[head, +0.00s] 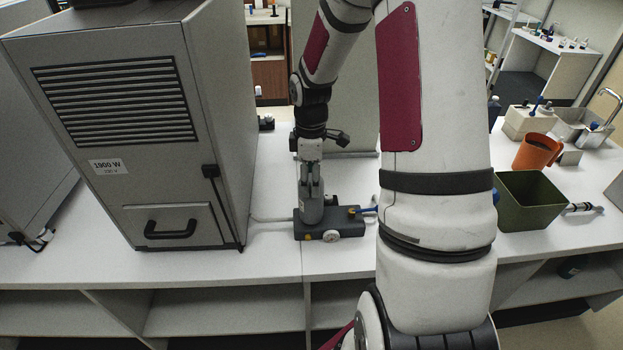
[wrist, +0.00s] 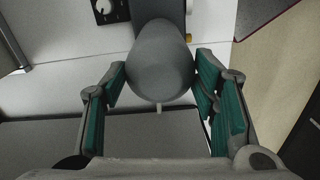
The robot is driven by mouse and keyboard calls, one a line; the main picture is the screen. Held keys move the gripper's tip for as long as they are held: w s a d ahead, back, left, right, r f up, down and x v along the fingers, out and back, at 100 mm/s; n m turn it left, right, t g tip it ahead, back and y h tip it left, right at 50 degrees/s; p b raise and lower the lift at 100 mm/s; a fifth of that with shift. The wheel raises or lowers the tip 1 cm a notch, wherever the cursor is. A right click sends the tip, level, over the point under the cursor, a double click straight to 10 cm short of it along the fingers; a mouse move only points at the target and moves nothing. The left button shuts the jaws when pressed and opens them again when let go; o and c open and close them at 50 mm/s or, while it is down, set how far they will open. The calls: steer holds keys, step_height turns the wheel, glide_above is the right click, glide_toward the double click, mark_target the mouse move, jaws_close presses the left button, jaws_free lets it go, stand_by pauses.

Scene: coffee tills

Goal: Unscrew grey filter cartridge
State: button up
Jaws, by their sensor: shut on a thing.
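The grey filter cartridge (head: 311,209) stands upright on a dark grey base block (head: 352,228) on the white counter. The block has a white round knob (head: 331,236) and a blue lever (head: 362,210). My gripper (head: 311,190) comes down from above and is shut on the cartridge. In the wrist view the rounded grey cartridge (wrist: 160,60) sits between the green-padded fingers of my gripper (wrist: 161,78), one on each side. The joint between cartridge and block is not clear to see.
A large grey machine (head: 115,150) marked 1900 W stands close on the left. On the right are a green bin (head: 528,200), an orange pitcher (head: 537,151) and a sink (head: 588,125). My arm hides the counter's middle right. Counter in front of the block is bare.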

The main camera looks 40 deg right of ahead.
steer(key=shift+r+p, duration=1.3)
steer(key=shift+r, duration=1.2)
